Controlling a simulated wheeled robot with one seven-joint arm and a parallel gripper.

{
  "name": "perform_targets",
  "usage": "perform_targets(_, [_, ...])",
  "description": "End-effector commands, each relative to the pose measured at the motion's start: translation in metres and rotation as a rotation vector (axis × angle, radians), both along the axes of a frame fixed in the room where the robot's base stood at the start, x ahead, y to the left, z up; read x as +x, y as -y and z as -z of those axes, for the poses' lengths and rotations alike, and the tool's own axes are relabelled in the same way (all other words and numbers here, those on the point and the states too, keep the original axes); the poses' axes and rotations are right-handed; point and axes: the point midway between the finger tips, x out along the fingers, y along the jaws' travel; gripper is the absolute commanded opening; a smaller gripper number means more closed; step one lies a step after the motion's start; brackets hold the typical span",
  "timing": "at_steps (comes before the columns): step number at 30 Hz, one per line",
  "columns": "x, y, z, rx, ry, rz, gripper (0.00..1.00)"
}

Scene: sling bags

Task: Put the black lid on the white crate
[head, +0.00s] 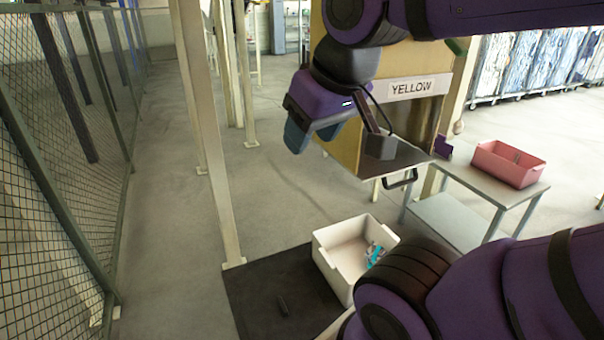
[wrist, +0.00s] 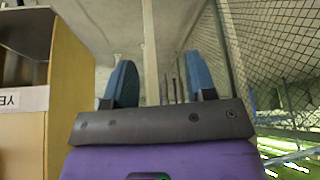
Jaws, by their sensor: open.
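The white crate (head: 335,253) stands low in the head view, open at the top, with a few small teal and white items (head: 374,254) inside at its right. A flat black panel (head: 260,283) with a short dark bar on it lies beside the crate to the left; it looks like the black lid. The crate hides where its right edge ends. My gripper (head: 312,136) is up above and left of the crate, well apart from crate and lid. Its two blue fingers are apart with nothing between them, also in the wrist view (wrist: 160,82). The wrist view shows neither crate nor lid.
A yellow-brown box labelled YELLOW (head: 345,150) stands close to the right of my gripper. A grey table (head: 480,185) with a pink crate (head: 507,163) is at the right. A pale post (head: 205,130) and a mesh fence (head: 60,190) stand left. Floor between them is clear.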

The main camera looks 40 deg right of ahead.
Motion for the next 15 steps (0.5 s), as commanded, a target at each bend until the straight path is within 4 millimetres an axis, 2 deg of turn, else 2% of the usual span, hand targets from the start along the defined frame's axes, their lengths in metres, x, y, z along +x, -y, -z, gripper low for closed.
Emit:
perform_targets(5, [0.001,0.000,0.000,0.000,-0.002,0.000,0.51])
perform_targets(8, [0.009,0.000,0.001,0.003,-0.009,0.001,0.51])
perform_targets(11, [0.028,0.000,0.003,0.007,-0.024,0.002,0.51])
perform_targets(15, [0.063,0.001,0.011,0.016,-0.050,0.007,0.51])
